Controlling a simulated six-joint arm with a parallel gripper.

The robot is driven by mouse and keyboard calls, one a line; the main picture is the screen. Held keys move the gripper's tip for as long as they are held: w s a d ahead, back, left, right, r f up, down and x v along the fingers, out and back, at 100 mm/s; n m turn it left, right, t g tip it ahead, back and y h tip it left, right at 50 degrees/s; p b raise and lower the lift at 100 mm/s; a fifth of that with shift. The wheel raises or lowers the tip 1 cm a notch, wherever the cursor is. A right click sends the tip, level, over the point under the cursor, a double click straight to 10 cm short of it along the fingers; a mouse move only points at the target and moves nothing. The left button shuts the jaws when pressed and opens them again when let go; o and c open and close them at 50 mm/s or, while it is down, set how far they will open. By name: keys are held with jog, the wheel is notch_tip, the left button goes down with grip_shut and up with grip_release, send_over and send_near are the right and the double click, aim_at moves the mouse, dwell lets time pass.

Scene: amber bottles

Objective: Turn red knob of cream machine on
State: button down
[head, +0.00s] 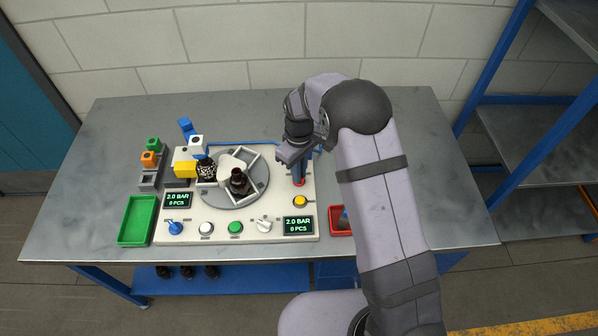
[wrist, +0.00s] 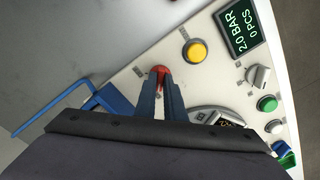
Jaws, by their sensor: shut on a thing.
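The cream machine (head: 262,208) lies on the grey table, its panel also filling the right of the wrist view (wrist: 222,76). Its red knob (head: 299,184) is at the panel's right side, above the yellow button in the head view. In the wrist view the red knob (wrist: 160,69) shows at the tips of my fingers. My gripper (wrist: 160,80) points down and is shut on the red knob. In the head view my gripper (head: 299,178) stands over it. The fingers cover part of the knob, and its turn angle cannot be told.
A yellow button (head: 300,201), a display (head: 298,225) and a white knob (head: 264,225) are close by. A turntable (head: 252,198) with dark bottles is at left. A blue bracket (wrist: 112,99) stands beside my fingers. A red tray (head: 336,229) is partly behind my arm.

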jog(key=c, duration=1.8)
grip_release()
jog(key=shift+c, duration=0.2)
jog(key=shift+r, duration=0.1)
jog(key=shift+r+b, duration=1.05)
jog(key=shift+r, duration=2.6)
jog(key=s+d+m, duration=0.4)
jog(key=s+d, duration=0.2)
jog(key=s, duration=0.6)
jog(key=s+d+r+m, duration=0.1)
jog(key=s+d+m, duration=0.4)
jog(key=s, duration=0.7)
jog(key=shift+s+d, duration=0.25)
jog(key=shift+d, duration=0.4)
